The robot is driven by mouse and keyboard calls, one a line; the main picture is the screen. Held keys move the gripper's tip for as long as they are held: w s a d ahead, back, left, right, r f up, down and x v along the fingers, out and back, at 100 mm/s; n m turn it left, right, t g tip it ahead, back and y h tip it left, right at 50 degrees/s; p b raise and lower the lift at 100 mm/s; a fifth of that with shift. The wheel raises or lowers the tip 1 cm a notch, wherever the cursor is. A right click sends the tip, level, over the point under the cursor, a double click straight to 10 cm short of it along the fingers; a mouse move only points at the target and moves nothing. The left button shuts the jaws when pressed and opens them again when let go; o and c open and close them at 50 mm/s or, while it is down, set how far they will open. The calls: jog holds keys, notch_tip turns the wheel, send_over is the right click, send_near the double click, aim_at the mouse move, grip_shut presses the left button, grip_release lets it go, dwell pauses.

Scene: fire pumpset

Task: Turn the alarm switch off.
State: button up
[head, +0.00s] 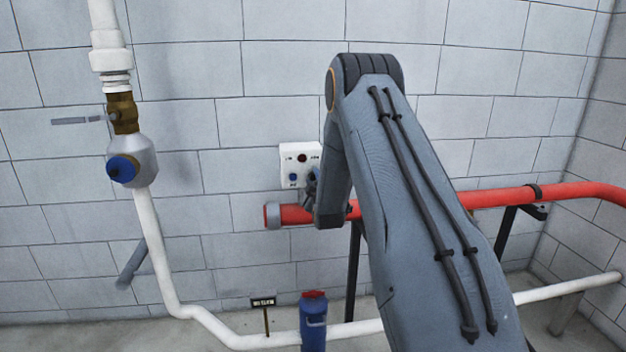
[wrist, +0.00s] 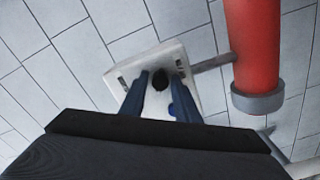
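A white control box (head: 289,154) hangs on the block wall in the head view. It has a dark red round part (head: 302,158) at the top and a blue knob (head: 293,177) at lower left. My gripper (head: 312,177) is in front of its lower right part and hides it. In the wrist view, the box (wrist: 118,70) lies ahead of my gripper (wrist: 165,80). The fingers are apart, with a dark round part (wrist: 158,78) showing between their tips. I cannot tell whether they touch it.
A red pipe (head: 490,197) with a grey end cap (head: 272,215) runs just below the box; in the wrist view the pipe (wrist: 252,45) is close on the right. A white pipe with a valve (head: 124,112) stands left. A blue post (head: 313,325) with a red top is below.

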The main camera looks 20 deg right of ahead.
jog(key=shift+c, duration=0.2)
grip_shut()
jog(key=shift+f+m+b, duration=0.1)
jog(key=shift+m+b, duration=0.2)
jog(key=shift+b, duration=0.05)
jog(key=m+b, duration=0.4)
jog(key=m, duration=0.1)
jog(key=shift+f+b, duration=0.1)
jog(key=shift+b, duration=0.25)
jog(key=m+b, duration=0.3)
jog(key=m, duration=0.3)
jog(key=shift+a+b, duration=0.1)
jog(key=shift+b, duration=0.3)
jog(key=shift+m, duration=0.3)
